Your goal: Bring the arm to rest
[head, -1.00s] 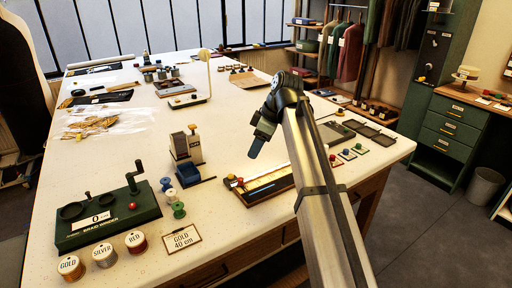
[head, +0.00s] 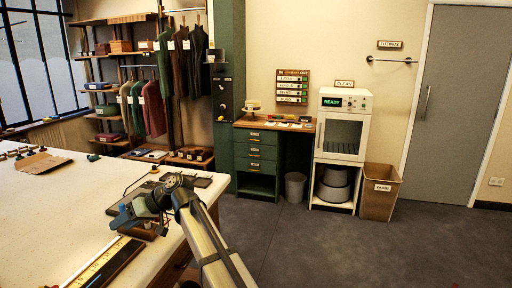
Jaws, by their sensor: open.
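My gripper (head: 122,216) shows in the head view at the end of my arm. It is over the right edge of the white work table (head: 60,205), with its fingers toward the left. Its jaws look open and I see nothing held in them. A long tray with a yellow and white strip (head: 98,268) lies on the table below and left of my gripper. A dark flat tray (head: 200,182) lies behind my arm at the table's corner. The wrist hides part of the things at that corner.
Past the table is open dark floor (head: 310,245). Along the wall stand a green drawer cabinet (head: 257,152), a grey bin (head: 295,187), a white cabinet with a screen reading READY (head: 341,135) and a brown bin (head: 379,200). A garment rack (head: 160,80) stands at the back left.

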